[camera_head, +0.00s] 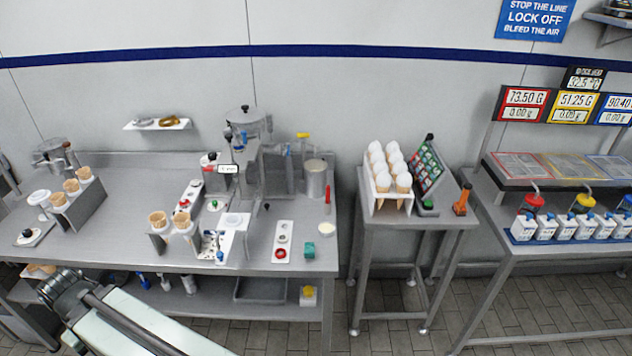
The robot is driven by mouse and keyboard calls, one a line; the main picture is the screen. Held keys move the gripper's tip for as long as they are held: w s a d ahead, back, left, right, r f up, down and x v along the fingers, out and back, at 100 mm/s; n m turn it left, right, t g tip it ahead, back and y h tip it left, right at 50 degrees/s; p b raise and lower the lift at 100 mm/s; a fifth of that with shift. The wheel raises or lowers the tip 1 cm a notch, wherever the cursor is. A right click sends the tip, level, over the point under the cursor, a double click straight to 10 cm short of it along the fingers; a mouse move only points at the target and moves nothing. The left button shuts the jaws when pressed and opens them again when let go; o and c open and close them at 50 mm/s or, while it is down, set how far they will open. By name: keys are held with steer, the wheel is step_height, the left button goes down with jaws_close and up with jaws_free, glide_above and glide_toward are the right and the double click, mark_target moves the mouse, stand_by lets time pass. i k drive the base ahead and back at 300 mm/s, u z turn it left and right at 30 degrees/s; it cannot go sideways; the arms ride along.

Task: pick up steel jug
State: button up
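A steel jug (316,180), a plain grey cylinder with a light rim, stands upright at the right back of the long steel table, beside the dispensing machine. Its handle, if it has one, cannot be made out. My arm reaches in from the bottom left, in front of the table, well apart from the jug. Its visible end is a dark joint; I see no gripper fingers.
A stand with white-topped cones (388,178) is to the right, across a gap.

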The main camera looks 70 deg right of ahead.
mark_target(318, 176)
steer(key=k, duration=1.6)
steer(key=z, duration=0.35)
steer(key=i, duration=0.9)
steer(key=z, duration=0.05)
